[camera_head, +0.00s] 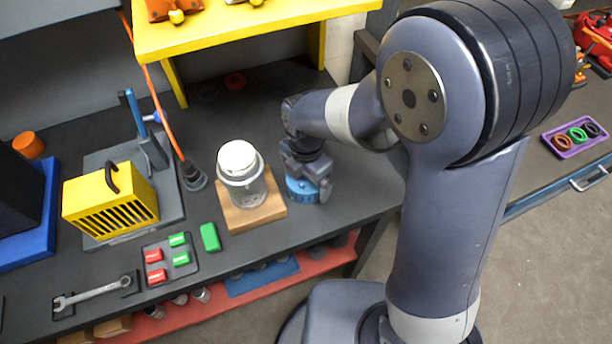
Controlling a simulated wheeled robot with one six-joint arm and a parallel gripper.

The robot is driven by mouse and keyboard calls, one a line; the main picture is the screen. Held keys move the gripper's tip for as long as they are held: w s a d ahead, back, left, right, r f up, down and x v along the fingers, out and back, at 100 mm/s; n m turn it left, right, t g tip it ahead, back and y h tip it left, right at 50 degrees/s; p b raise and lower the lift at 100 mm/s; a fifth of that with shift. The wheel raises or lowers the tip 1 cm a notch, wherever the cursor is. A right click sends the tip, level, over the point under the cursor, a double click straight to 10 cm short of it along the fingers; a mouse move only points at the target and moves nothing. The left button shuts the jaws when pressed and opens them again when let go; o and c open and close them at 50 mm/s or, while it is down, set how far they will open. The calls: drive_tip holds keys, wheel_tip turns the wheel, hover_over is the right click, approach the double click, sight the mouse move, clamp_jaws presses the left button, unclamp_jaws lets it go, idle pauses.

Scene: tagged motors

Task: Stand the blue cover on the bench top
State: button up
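The blue cover (299,191) is a short, round blue piece directly under my gripper (308,185). It is close to the dark bench top (225,120), right of a wooden block. I cannot tell whether its underside touches the bench or hangs just above it. My gripper points down over the cover. One grey finger shows against the cover's right side, and the other finger is not clearly seen. Whether the fingers are closed on the cover or slightly apart cannot be made out. The gripper hides the cover's top and part of its side.
A glass jar with a white lid (238,158) stands on a wooden block (265,212) just left of the cover. A green block (210,237), a button tray (169,259) and a yellow vented box (111,203) are farther left. A yellow shelf (250,23) overhangs the back. The bench's front edge is near.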

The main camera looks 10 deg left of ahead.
drive_tip(key=shift+o, duration=0.6)
drive_tip(key=shift+r, duration=0.1)
drive_tip(key=shift+r, duration=0.25)
wheel_tip(320, 180, up, 12)
drive_tip(key=shift+f, duration=0.15)
drive_tip(key=shift+c, duration=0.2)
